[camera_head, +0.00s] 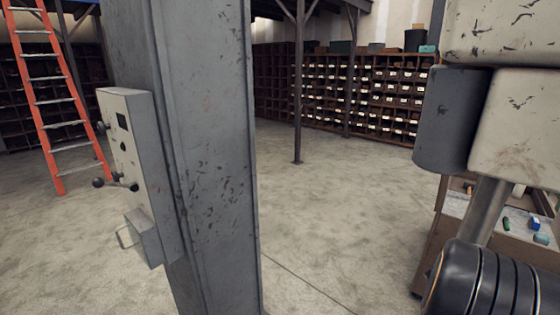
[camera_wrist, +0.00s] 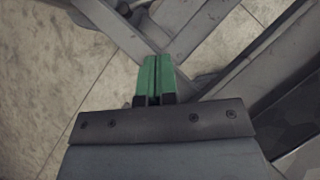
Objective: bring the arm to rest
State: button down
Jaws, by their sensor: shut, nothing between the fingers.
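Grey metal bars (camera_wrist: 190,30) cross behind and beyond the fingers, above a pale concrete floor (camera_wrist: 45,75). I cannot tell whether the fingers touch the bars. My gripper is not in the head view. No flanged pipe can be made out in either view.
The head view has a scuffed grey upright (camera_head: 205,150) with a control box (camera_head: 130,145) and levers close in front. An orange ladder (camera_head: 55,100) leans at left. Shelves of bins (camera_head: 350,90) line the back. A bench (camera_head: 470,240) holds small items at right. Open floor (camera_head: 330,210) lies between.

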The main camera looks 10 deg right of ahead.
jog(key=w+a+r+m+t+y, duration=0.1)
jog(key=w+a+r+m, duration=0.15)
jog(key=a, duration=0.45)
jog(key=w+a+r+m+t+y, duration=0.1)
jog(key=w+a+r+m, duration=0.1)
jog(key=a+m, duration=0.35)
jog(key=w+a+r+m+t, duration=0.1)
jog(key=w+a+r+m, duration=0.1)
jog(key=a, duration=0.6)
jog(key=s+a+r+m+y, duration=0.1)
jog(key=s+a+m+y, duration=0.1)
jog(key=a, duration=0.7)
jog(key=s+a+r+m+y, duration=0.1)
jog(key=s+a+m+y, duration=0.1)
jog(key=a+m, duration=0.3)
jog(key=a+y, duration=0.1)
jog(key=a, duration=0.3)
jog(key=shift+a+t+y, duration=0.3)
jog(key=shift+a+y, duration=0.1)
